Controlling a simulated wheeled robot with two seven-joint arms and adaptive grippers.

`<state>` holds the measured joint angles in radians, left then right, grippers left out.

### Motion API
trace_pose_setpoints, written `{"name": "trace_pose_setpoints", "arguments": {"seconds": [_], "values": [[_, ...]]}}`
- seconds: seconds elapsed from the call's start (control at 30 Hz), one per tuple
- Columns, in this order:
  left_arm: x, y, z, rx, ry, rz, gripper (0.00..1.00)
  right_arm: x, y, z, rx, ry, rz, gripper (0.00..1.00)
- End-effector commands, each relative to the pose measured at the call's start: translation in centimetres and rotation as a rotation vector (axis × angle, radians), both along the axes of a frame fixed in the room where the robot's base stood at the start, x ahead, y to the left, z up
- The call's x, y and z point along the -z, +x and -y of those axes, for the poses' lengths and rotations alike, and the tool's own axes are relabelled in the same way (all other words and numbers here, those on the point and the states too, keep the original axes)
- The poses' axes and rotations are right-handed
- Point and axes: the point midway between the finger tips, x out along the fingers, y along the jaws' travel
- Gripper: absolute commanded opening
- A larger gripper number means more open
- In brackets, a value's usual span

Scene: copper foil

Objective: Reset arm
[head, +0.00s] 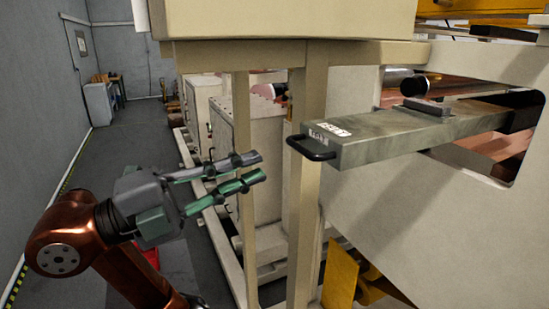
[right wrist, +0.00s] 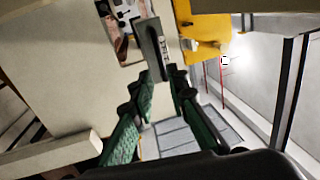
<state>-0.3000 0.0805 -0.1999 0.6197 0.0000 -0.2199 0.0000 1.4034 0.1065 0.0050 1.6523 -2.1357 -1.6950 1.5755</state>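My right gripper (head: 262,167) is at the left of the head view, its fingers pointing right with a gap between them. It is open and empty. The right wrist view also shows its two green fingers (right wrist: 163,88) apart, with nothing between them. A long grey metal box (head: 400,138) with a black handle (head: 312,149) sticks out of the machine's opening, right of the gripper and apart from it. The box's narrow end (right wrist: 152,48) shows beyond the fingertips in the right wrist view. My left gripper is in neither view.
A large beige machine (head: 400,245) with a thick upright post (head: 305,190) fills the right side. A yellow part (head: 340,278) sits low on it. Grey floor (head: 125,140) runs free along the left wall. A light cabinet (head: 99,103) stands far back.

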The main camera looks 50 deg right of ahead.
Motion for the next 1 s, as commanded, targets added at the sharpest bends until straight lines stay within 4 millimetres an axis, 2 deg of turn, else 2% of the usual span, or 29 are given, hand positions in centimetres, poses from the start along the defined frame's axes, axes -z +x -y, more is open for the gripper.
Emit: {"name": "trace_pose_setpoints", "arguments": {"seconds": [0.1,0.23,0.8,0.9,0.97,1.0], "values": [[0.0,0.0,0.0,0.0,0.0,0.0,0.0,0.2,0.5,-1.2,-0.001,0.0,-0.001,0.15],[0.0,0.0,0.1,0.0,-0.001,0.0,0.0,0.4,0.7,-1.9,0.0,0.001,0.0,0.15],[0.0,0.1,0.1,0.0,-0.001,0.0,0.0,0.4,0.9,-1.9,0.0,0.001,-0.004,0.15],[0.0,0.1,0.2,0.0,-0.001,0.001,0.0,0.5,2.4,-1.6,-0.01,-0.01,-0.065,0.15],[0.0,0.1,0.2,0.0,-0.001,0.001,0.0,0.8,4.6,-1.2,-0.025,-0.024,-0.149,0.15],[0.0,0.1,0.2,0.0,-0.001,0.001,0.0,1.0,6.6,-0.9,-0.04,-0.036,-0.226,0.15]]}}
